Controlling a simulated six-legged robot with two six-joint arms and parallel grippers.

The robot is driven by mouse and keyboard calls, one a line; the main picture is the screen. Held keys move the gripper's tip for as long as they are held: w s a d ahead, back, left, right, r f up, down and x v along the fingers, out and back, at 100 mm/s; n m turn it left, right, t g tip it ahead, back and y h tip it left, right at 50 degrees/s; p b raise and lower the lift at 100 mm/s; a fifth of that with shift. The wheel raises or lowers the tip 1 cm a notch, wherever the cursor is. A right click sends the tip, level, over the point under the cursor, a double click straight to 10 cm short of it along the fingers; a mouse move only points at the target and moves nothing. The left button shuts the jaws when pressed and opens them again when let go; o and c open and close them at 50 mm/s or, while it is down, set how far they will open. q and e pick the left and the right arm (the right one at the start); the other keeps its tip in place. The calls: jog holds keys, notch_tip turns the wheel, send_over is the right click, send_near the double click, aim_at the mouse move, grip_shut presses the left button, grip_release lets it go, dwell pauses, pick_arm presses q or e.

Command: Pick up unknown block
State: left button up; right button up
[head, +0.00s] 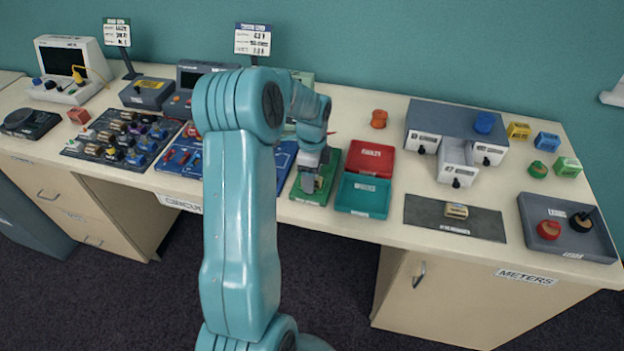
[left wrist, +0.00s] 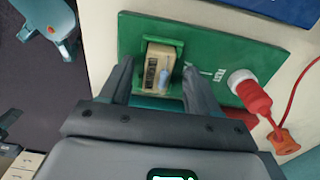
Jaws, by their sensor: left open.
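A tan block (left wrist: 158,66) with a dark label sits in a green holder on a green board (left wrist: 210,50) in the left wrist view. A pale blue piece shows at its right side. My left gripper (left wrist: 158,80) is open, with one finger to each side of the block and a gap to both; I cannot tell whether it touches. In the head view my left gripper (head: 311,170) points down over the green board (head: 322,192) and mostly hides the block. Another tan block (head: 456,211) lies on a dark mat (head: 425,212).
A red tray (head: 370,160) and a teal tray (head: 362,195) stand right of the green board. A blue board (head: 285,155) is left of it. A red plug (left wrist: 250,92) with a cable stands close by. A grey drawer unit (head: 455,120) is further right.

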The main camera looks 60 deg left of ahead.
pick_arm(q)
jog(key=shift+f, duration=0.15)
jog(key=shift+s+d, duration=0.15)
jog(key=shift+d, duration=0.1)
jog(key=shift+a, duration=0.15)
jog(key=c, duration=0.9)
jog(key=shift+c, duration=1.2)
